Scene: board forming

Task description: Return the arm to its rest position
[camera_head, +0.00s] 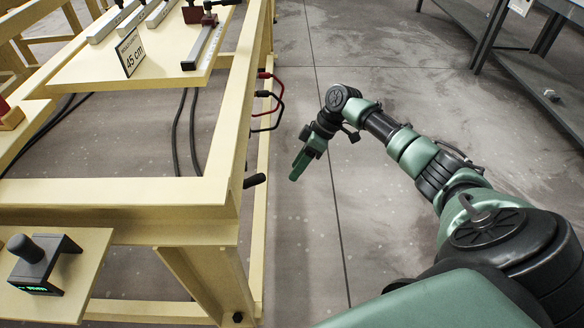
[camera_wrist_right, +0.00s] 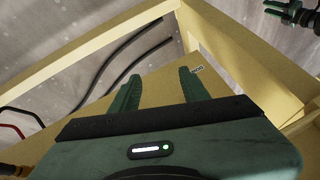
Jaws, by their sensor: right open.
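My right arm (camera_head: 430,170) reaches in from the lower right in the head view, bent at the elbow. Its gripper (camera_head: 298,164) hangs over the open floor to the right of the yellow frame (camera_head: 222,150), apart from it. In the right wrist view the two green fingers of this gripper (camera_wrist_right: 158,88) are spread with nothing between them. Yellow beams lie behind them. A green and black gripper part (camera_wrist_right: 292,14) shows at the top right of the wrist view. My left gripper is not in the head view.
A yellow board with a "45 cm" sign (camera_head: 130,52) and metal bars is at the upper left. A black device (camera_head: 42,264) sits on a yellow shelf at the lower left. Red and black cables (camera_head: 268,100) stick out from the frame. A dark metal rack (camera_head: 500,50) stands at the upper right.

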